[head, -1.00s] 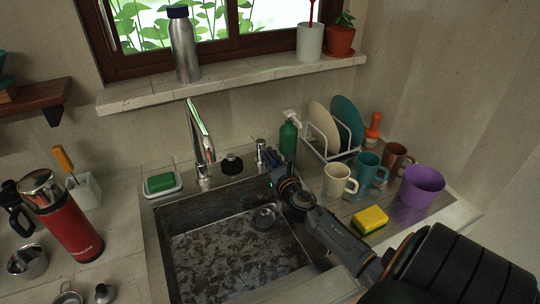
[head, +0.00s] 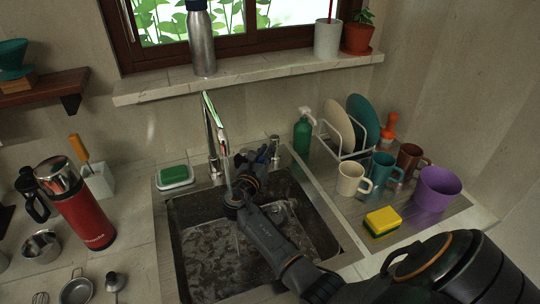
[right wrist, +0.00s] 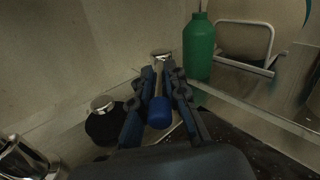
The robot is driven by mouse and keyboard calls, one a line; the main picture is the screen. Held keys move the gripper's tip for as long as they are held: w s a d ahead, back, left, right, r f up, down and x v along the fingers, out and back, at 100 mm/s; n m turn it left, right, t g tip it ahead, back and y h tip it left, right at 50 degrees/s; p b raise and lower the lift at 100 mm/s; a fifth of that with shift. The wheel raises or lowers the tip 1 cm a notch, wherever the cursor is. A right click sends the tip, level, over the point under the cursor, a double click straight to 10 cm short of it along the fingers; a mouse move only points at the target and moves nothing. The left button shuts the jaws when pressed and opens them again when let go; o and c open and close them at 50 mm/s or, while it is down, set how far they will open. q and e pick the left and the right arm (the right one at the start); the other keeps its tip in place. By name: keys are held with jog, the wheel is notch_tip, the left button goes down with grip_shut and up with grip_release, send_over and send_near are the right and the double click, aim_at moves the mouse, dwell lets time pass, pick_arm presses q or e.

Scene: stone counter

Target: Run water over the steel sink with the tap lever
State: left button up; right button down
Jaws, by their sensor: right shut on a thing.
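The steel sink (head: 192,258) is set in the counter, its bottom mottled and the drain partly behind my arm. The chrome tap spout (head: 213,128) arches over it. A thin pale streak, which looks like water (head: 228,178), falls from the spout tip towards the sink, passing in front of my right arm. The tap lever (head: 275,146) stands at the back right of the sink. In the right wrist view its blue end (right wrist: 159,113) sits between the fingers of my right gripper (head: 266,154), which is shut on it. My left gripper is out of view.
A green bottle (head: 302,135) stands just right of the lever, near the plate rack (head: 343,137). A black knob (right wrist: 104,122) is left of the gripper. Mugs, a purple cup (head: 438,190) and a sponge (head: 382,221) occupy the right side; a red flask (head: 83,207) stands left.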

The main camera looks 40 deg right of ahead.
jog(key=shift+w+a+m+g, duration=0.1)
jog(key=shift+w+m+g, duration=0.1)
jog(key=shift+m+g, duration=0.15)
jog(key=c, duration=1.3)
grip_release()
jog(key=shift+c, duration=0.2)
jog(key=v, duration=1.2)
jog(key=shift+f, duration=0.2)
